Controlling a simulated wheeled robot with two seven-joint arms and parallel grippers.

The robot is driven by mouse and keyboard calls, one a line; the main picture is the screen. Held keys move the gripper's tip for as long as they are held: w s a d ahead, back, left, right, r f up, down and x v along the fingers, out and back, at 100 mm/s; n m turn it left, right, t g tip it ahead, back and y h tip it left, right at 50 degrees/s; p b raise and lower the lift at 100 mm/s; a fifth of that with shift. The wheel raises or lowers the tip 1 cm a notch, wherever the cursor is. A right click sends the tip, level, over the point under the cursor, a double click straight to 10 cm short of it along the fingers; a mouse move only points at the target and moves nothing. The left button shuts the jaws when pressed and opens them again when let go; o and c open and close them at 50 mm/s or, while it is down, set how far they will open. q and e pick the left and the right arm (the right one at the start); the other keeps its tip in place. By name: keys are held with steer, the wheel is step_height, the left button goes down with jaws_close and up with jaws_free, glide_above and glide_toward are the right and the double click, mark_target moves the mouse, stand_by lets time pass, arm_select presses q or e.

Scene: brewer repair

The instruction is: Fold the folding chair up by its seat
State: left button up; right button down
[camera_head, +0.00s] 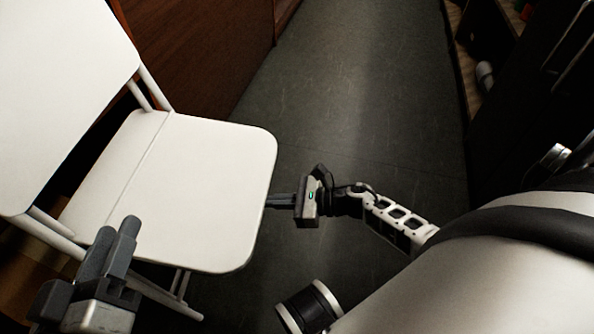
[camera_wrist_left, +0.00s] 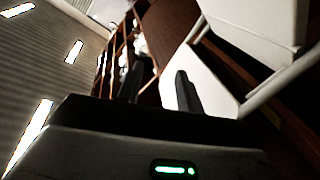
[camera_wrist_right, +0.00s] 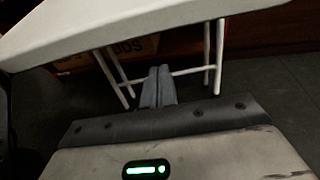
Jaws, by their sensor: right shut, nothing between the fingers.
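The white folding chair stands unfolded at the left of the head view, with its seat (camera_head: 200,180) level and its backrest (camera_head: 50,70) raised. My right gripper (camera_head: 270,201) is shut and empty at the seat's right edge. In the right wrist view its closed fingers (camera_wrist_right: 158,75) lie below the seat's edge (camera_wrist_right: 120,28), with the chair legs behind; whether they touch the seat is unclear. My left gripper (camera_head: 117,228) is in front of the seat's near left side. Its fingers stand apart and empty in the left wrist view (camera_wrist_left: 157,80).
Brown wooden cabinets (camera_head: 200,50) stand behind the chair. Dark shelves (camera_head: 510,100) line the right side. The grey floor (camera_head: 350,90) between them is clear. A box with lettering (camera_wrist_right: 125,50) shows behind the chair legs in the right wrist view.

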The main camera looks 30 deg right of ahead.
steer(key=shift+s+d+r+p, duration=0.15)
steer(key=shift+d+r+p, duration=0.05)
steer(key=shift+r, duration=0.75)
steer(key=shift+s+d+r+p, duration=0.1)
steer(key=shift+d+r+p, duration=0.1)
steer(key=shift+r, duration=0.7)
steer(key=shift+r, duration=0.15)
